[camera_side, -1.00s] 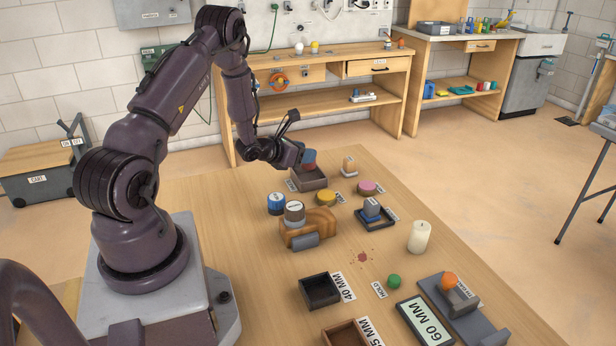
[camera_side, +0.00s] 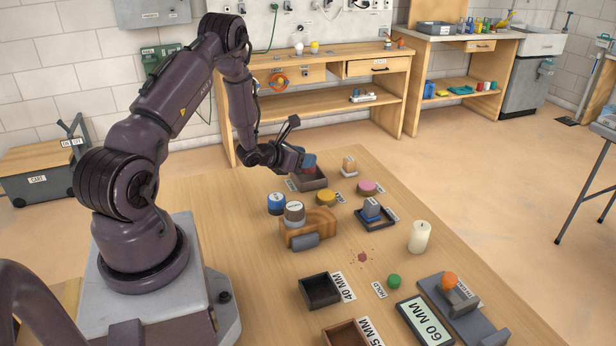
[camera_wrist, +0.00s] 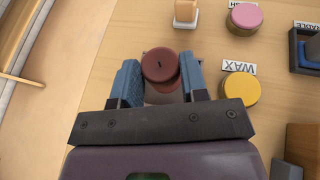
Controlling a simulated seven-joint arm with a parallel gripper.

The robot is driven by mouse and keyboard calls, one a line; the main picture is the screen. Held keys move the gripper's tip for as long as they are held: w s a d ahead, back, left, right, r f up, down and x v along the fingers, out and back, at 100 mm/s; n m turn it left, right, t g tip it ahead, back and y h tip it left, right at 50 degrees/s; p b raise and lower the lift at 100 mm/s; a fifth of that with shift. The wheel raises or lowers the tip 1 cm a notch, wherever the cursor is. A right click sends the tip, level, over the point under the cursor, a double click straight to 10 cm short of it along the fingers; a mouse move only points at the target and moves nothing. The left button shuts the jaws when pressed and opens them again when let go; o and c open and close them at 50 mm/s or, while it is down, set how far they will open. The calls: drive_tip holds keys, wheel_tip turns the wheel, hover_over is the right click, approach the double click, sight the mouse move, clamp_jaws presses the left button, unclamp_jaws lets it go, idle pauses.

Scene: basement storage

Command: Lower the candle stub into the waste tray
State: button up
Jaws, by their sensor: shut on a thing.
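The candle stub (camera_wrist: 160,66) is a short dark red cylinder with a black wick, seen from above in the wrist view. My gripper (camera_wrist: 158,80) is shut on it, one blue finger on each side. The tray's label is unreadable.
A wooden holder (camera_side: 309,228) and a white candle (camera_side: 419,237) stand nearer.

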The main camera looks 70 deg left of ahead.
drive_tip(key=shift+f, duration=1.7)
idle(0.6)
drive_tip(key=o, duration=1)
drive_tip(key=shift+d, duration=0.1)
